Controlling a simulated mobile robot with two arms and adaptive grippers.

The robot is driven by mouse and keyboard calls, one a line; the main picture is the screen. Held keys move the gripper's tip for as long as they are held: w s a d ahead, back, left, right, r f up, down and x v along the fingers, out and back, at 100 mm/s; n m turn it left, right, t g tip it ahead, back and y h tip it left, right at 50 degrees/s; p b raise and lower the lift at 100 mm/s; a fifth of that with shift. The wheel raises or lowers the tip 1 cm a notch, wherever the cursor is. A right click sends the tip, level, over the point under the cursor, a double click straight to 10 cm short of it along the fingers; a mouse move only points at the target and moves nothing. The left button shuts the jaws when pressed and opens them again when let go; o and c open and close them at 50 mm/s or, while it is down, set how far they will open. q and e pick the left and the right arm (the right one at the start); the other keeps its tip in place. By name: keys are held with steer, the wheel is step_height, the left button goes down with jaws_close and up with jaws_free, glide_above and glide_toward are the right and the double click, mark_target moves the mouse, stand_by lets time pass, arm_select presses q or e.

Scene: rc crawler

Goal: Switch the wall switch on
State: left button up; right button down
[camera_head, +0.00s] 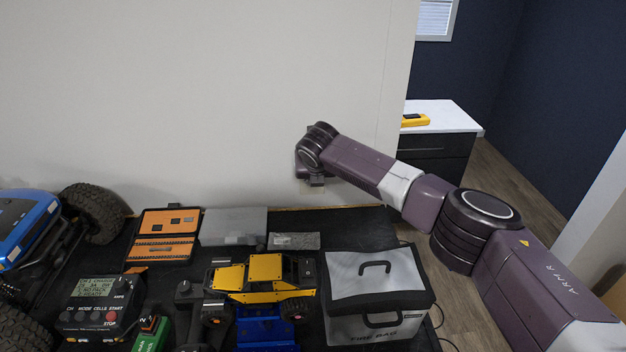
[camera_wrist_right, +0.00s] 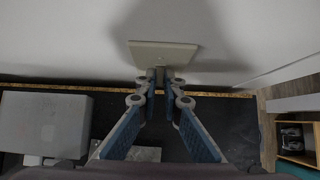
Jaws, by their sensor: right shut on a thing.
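The wall switch shows as a pale rectangular plate (camera_wrist_right: 163,52) on the white wall in the right wrist view. My right gripper (camera_wrist_right: 160,76) reaches up to the plate's lower part, with its two fingertips close together. It is shut on the switch's small middle part, which the fingertips mostly hide, so I cannot tell the switch's position. In the head view my right gripper (camera_head: 314,181) is at the wall, above the bench's back edge, partly behind my wrist. The switch is hidden there. My left gripper is not in view.
Below is a dark bench with an orange case (camera_head: 163,236), a grey box (camera_head: 233,227), a yellow crawler (camera_head: 262,276), a charger (camera_head: 100,305) and a silver fire bag (camera_head: 376,290). A blue crawler (camera_head: 25,225) stands at left. The wall around the switch is clear.

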steer(key=c, duration=2.1)
jaws_free()
steer(key=shift+w, duration=0.1)
steer(key=shift+r, duration=0.1)
steer(key=v, duration=1.2)
